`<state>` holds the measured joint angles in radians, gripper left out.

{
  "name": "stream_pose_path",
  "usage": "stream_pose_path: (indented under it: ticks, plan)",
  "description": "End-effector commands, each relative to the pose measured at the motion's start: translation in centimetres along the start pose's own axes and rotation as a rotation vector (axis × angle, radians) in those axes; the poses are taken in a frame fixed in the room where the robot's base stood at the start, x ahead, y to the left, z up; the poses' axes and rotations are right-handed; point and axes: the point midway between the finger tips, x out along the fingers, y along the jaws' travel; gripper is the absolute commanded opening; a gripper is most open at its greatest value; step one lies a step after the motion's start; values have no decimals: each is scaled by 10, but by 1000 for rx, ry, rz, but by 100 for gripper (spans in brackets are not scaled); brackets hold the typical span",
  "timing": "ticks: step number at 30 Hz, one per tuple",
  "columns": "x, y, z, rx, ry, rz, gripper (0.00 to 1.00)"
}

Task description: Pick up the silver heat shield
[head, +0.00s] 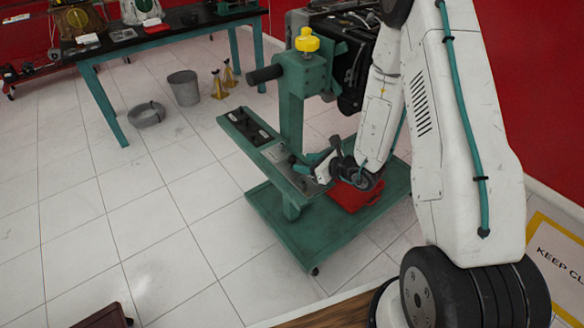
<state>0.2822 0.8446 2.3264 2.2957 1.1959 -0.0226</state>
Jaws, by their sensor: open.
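My gripper (318,168) is at the end of my white arm, low over the right end of the narrow green tray (268,150) on the engine stand. Its jaws are open. A small grey, metallic-looking patch (306,184) shows on the tray right beside the jaws. It may be the silver heat shield, but it is too small and too covered by my gripper to be sure. I cannot tell whether the jaws touch it.
The green stand (290,115) carries a dark engine (352,72) and a yellow knob (306,40). A red box (355,192) lies on its base. A bucket (184,88), a grey ring-shaped pan (146,114) and yellow jack stands (219,84) stand behind.

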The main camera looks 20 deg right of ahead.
Motion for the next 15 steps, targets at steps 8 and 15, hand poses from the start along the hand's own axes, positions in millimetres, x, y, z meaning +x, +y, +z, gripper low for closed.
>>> stream_pose_path:
  ticks: [8,15]
  plan:
    - [36,2,-2,-3,-1,4,52]
    - [64,2,-2,-3,-2,4,52]
